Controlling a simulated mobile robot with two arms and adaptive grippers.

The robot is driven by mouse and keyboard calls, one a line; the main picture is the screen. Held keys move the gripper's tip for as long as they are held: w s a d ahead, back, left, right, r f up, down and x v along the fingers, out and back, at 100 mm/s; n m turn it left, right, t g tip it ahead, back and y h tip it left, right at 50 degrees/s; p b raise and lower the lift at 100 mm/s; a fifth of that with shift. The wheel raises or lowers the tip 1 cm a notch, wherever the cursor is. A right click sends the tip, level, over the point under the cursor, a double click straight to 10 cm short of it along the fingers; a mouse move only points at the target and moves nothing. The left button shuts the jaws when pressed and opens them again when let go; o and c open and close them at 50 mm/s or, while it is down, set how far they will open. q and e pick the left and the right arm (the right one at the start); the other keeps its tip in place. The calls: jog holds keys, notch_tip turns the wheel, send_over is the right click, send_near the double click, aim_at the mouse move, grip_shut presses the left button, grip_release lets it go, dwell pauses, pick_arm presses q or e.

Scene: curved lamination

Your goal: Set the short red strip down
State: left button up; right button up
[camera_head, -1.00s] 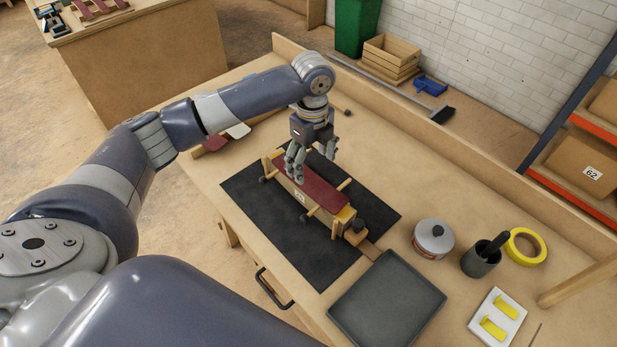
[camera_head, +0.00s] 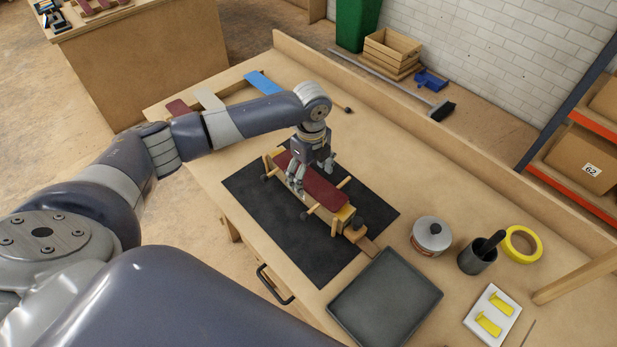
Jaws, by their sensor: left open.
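A dark red strip (camera_head: 326,192) lies along the top of the wooden bending form (camera_head: 338,227), which has dowel clamps on its sides. My left gripper (camera_head: 313,174) is right over the strip's far half, pointing down, with its fingers spread across the strip's width. It is open, and I cannot tell whether a finger touches the strip. The gripper hides part of the strip. My right gripper is not in view.
The form stands on a black mat (camera_head: 262,213). A grey tray (camera_head: 386,303), a lidded tin (camera_head: 431,236), a dark cup (camera_head: 478,257) and yellow tape (camera_head: 522,244) stand to the right. Red, white and blue strips (camera_head: 262,83) lie at the far left.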

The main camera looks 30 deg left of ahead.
pick_arm(q)
jog(key=shift+f, duration=0.2)
dwell(0.3)
jog(key=shift+c, duration=0.4)
jog(key=c, duration=1.2)
jog(key=shift+o, duration=0.2)
